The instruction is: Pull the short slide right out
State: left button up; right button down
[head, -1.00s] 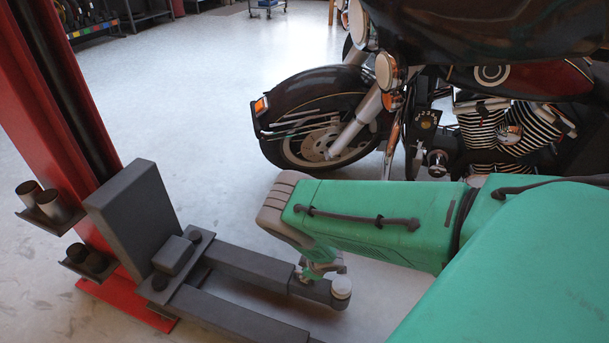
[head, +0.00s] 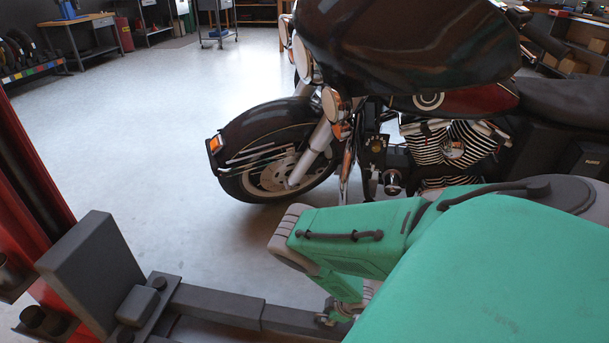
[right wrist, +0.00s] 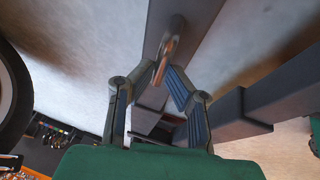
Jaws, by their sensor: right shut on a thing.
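The short slide (head: 298,319) is a dark grey bar coming out of the wider sleeve (head: 215,303) of the lift arm, at the bottom of the head view. A stretch of the bar shows between the sleeve's end and my gripper. My right gripper (head: 333,313) is at the slide's outer part, partly hidden by my green arm. In the right wrist view my right gripper's fingers (right wrist: 167,77) close around a copper-coloured loop handle (right wrist: 168,48) on a grey bar (right wrist: 180,18). The slide's outer tip is hidden in the head view. My left gripper is not seen.
The red lift post (head: 35,180) and grey upright plate (head: 92,272) stand at left. A second, stepped grey beam (right wrist: 265,103) shows in the right wrist view. A motorcycle (head: 330,110) stands just behind my arm. The floor (head: 150,150) between post and motorcycle is clear.

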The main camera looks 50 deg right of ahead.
aim_at(340, 326)
jog(key=shift+s+d+f, duration=0.1)
jog(key=shift+s+d, duration=0.1)
jog(key=shift+s, duration=0.5)
jog(key=shift+s+d+f, duration=0.1)
jog(key=shift+s+d, duration=0.15)
jog(key=shift+s, duration=0.45)
jog(key=shift+s+d+f, duration=0.1)
jog(key=shift+s+d, duration=0.1)
jog(key=shift+s, duration=0.5)
jog(key=c, duration=1.6)
grip_release()
jog(key=shift+o, duration=0.2)
jog(key=shift+d+f, duration=0.1)
jog(key=shift+w, duration=0.1)
jog(key=shift+w, duration=0.1)
